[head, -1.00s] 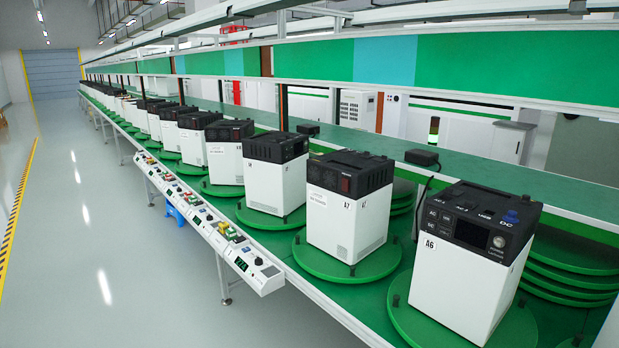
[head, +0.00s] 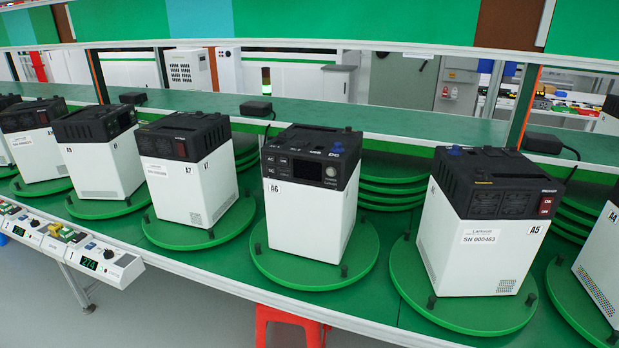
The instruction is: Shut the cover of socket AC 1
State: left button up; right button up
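Several white power units with black tops stand on round green turntables along the line. The unit marked A6 (head: 312,190) is near the middle, its panel side with sockets and a round knob facing me. Small labels show on its black top, but the AC 1 socket and its cover are too small to make out. The unit marked A5 (head: 483,225) stands to its right, showing a vented side with a red switch. Neither of my grippers is in view.
A6 stands on a green turntable (head: 275,265); small dark posts rise from the turntable rims. Black adapters (head: 257,108) lie on the shelf behind. A control box (head: 105,262) runs along the front left edge. A red stool (head: 290,325) stands below the line.

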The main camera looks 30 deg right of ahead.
aim_at(286, 135)
jog(key=l+u, duration=0.25)
jog(key=l, duration=0.3)
jog(key=l+u, duration=0.25)
jog(key=l, duration=0.25)
jog(key=k+l+u, duration=0.15)
jog(key=l+u, duration=0.15)
jog(key=l, duration=0.2)
jog(key=u, duration=0.4)
